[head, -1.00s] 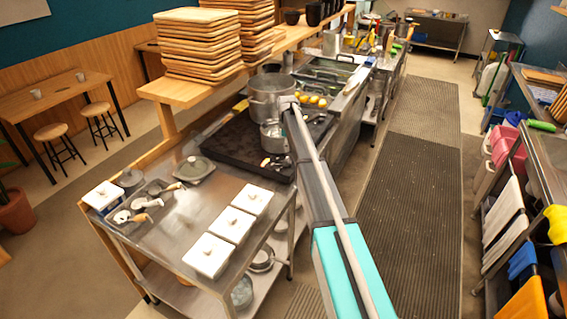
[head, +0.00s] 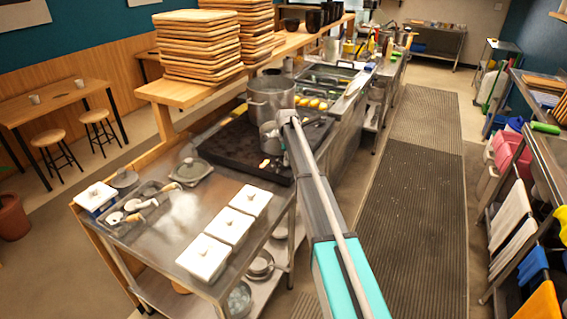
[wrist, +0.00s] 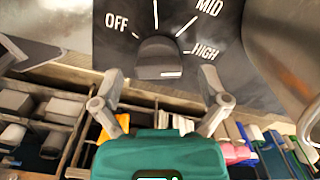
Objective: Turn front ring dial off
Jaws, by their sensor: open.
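In the wrist view a dark dial (wrist: 158,58) sits on a black face printed with OFF, MID and HIGH. OFF is at the upper left, MID at the upper right and HIGH at the right. A white tick stands above the knob; I cannot tell which mark the knob points to. My gripper (wrist: 160,80) is open, with one finger on each side of the knob's lower end and gaps to it. No contact shows. In the head view the dark stove (head: 225,145) is beyond the counter, and my arm hides the gripper and the dial.
A large pot (head: 271,95) and a smaller pot (head: 268,140) stand on the stove. White lidded boxes (head: 204,258) stand on the steel counter (head: 180,225). Stacked boards (head: 200,45) sit on the shelf. A floor mat (head: 395,215) lies in the clear aisle to the right.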

